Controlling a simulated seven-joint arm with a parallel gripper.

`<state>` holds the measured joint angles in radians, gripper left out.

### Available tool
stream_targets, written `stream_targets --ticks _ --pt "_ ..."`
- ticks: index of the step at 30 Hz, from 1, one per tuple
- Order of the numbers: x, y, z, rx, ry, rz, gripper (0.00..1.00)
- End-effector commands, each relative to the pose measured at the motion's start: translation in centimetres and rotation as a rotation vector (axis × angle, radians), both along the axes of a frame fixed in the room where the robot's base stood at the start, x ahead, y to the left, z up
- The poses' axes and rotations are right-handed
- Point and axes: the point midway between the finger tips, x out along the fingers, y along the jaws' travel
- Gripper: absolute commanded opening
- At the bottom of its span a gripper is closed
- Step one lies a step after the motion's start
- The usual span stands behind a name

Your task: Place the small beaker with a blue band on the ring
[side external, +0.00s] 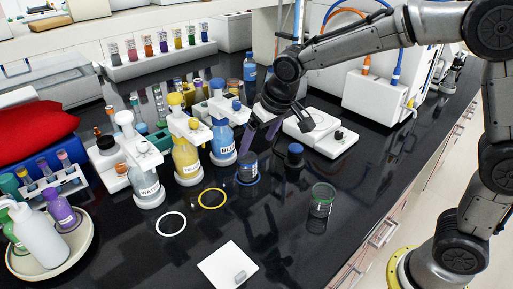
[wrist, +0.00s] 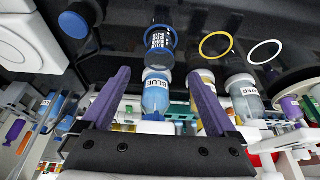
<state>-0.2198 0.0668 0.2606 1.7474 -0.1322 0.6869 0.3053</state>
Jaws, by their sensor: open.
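The small beaker (side external: 247,165) is dark glass and stands upright at the blue ring (side external: 246,184), whose arc shows around its foot. In the wrist view the beaker (wrist: 159,40) shows white scale marks and blue around it. I cannot tell whether it is exactly centred on the ring. My gripper (side external: 262,136) has purple fingers, spread apart and empty. It is behind and above the beaker, apart from it. In the wrist view the gripper (wrist: 158,74) has the BLUE bottle between its fingers in the picture, with the beaker beyond the tips.
The BLUE bottle (side external: 223,140) stands close left of my gripper, beside the yellow and water bottles. A green-marked beaker (side external: 322,200) and a dark blue-topped container (side external: 294,156) stand to the right. Yellow (side external: 211,206) and white (side external: 171,233) rings lie empty. The front bench is mostly clear.

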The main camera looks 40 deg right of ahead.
Motion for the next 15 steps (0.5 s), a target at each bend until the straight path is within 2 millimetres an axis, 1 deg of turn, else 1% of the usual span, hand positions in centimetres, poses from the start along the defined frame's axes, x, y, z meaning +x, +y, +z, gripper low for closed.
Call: stream_targets --ticks 7,10,11,13,14,15 --pt "-0.3 0.0 0.6 0.0 0.0 0.0 0.93" --pt "-1.4 -0.7 1.5 0.002 -0.007 -0.004 0.93" --pt "-2.1 -1.1 1.9 0.002 -0.011 -0.005 0.93" --pt "-4.3 -2.1 3.3 0.004 -0.021 -0.007 0.93" --pt "-5.5 -2.7 3.9 0.004 -0.025 -0.009 0.93" --pt "-7.3 -3.5 4.7 0.004 -0.033 -0.009 0.93"
